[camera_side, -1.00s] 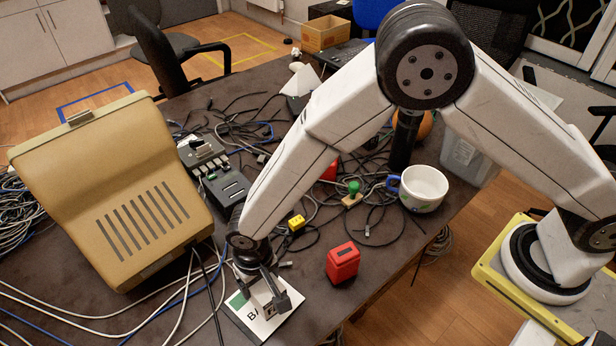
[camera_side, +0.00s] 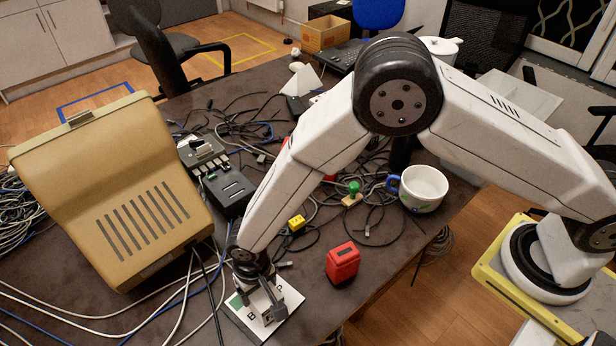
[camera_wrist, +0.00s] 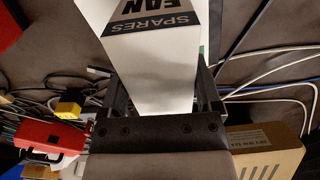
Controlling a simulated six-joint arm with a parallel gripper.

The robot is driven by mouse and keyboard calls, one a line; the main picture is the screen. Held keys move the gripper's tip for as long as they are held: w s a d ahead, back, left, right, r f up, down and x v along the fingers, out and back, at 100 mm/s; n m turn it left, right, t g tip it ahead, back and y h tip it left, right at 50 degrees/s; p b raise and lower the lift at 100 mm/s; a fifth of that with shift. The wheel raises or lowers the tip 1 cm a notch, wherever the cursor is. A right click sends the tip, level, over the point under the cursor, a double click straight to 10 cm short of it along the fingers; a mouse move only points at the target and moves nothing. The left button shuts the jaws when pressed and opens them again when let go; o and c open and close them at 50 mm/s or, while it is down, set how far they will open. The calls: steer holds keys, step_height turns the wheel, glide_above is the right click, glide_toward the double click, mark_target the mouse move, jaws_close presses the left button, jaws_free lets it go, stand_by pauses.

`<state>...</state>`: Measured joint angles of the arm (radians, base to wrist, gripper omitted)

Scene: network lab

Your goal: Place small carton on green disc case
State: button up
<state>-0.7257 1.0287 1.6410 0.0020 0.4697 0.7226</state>
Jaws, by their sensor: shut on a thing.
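The small carton (camera_wrist: 150,75) is a white box with a dark label reading SPARES FAN, upside down in the wrist view. My gripper (camera_side: 266,303) is shut on it, with a dark finger on either side. In the side view the carton is mostly hidden by my gripper. The green disc case (camera_side: 247,322) lies flat near the front of the table, white with a green end and part of some black lettering showing. My gripper and the carton are over the middle of the case. I cannot tell whether the carton touches it.
A red box (camera_side: 342,262) stands right of the case, with a yellow block (camera_side: 297,222) behind. A large beige cabinet (camera_side: 125,190) is at left. Cables run left of the case and across the back. A white mug (camera_side: 424,188) stands near the right edge.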

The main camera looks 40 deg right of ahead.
steer(key=shift+f, duration=0.1)
steer(key=o, duration=1.3)
steer(key=shift+o, duration=0.2)
step_height(320, 180, up, 12)
